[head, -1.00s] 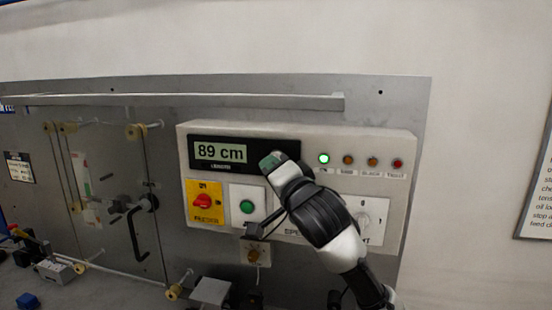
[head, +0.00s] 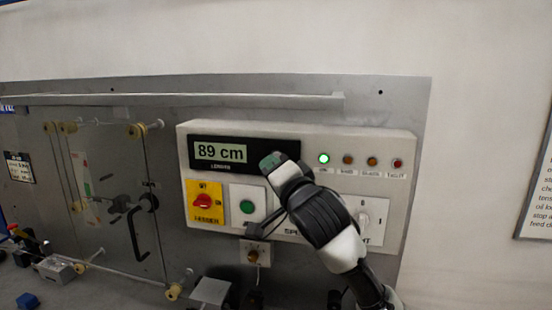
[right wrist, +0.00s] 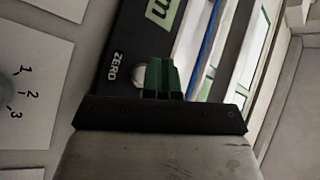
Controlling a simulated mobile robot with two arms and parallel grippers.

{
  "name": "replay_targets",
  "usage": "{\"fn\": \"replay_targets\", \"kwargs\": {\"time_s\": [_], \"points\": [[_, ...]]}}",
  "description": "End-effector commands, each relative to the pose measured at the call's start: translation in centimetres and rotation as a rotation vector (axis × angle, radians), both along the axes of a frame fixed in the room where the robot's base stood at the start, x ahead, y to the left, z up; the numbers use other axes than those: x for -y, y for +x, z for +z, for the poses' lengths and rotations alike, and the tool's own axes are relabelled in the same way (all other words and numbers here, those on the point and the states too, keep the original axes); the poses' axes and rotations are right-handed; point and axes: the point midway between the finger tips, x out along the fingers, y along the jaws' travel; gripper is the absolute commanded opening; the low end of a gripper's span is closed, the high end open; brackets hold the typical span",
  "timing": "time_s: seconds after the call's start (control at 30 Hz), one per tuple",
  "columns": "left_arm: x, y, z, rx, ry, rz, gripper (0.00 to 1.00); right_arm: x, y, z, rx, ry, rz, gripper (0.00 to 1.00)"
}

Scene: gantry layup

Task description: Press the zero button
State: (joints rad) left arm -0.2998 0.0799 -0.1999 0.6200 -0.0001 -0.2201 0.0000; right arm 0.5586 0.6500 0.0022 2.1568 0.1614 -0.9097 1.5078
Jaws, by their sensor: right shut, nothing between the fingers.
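The zero button (right wrist: 138,74) shows in the right wrist view as a small pale round button beside the white word ZERO on the black display panel. The shut green fingertips of my right gripper (right wrist: 160,78) are right beside it and cover part of it. Whether they touch it I cannot tell. In the head view my right gripper (head: 270,161) is at the right end of the black display panel (head: 280,148), and the button is hidden behind it. The display (head: 220,152) reads 89 cm. My left gripper is not in view.
The control box (head: 400,150) carries a lit green lamp (head: 323,159), other lamps, a red knob (head: 203,201) on a yellow plate and a green button (head: 246,207). A numbered dial (head: 362,218) is partly behind my right arm. A rail (head: 200,101) runs above the box.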

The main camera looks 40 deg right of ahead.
Motion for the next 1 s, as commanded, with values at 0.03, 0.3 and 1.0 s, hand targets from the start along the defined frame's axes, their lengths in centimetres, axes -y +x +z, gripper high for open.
{"fn": "replay_targets", "kwargs": {"time_s": [0.03, 0.3, 1.0], "points": [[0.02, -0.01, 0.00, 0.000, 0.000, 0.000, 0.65, 0.00, 0.00, 0.00, 0.000, 0.000, 0.000, 0.00], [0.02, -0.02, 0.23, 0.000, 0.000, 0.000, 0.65, 0.42, 0.38, 0.04, -0.001, 0.002, 0.001, 0.00], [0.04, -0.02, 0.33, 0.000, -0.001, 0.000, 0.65, 0.85, 0.71, 0.04, 0.000, 0.000, 0.000, 0.00]]}}
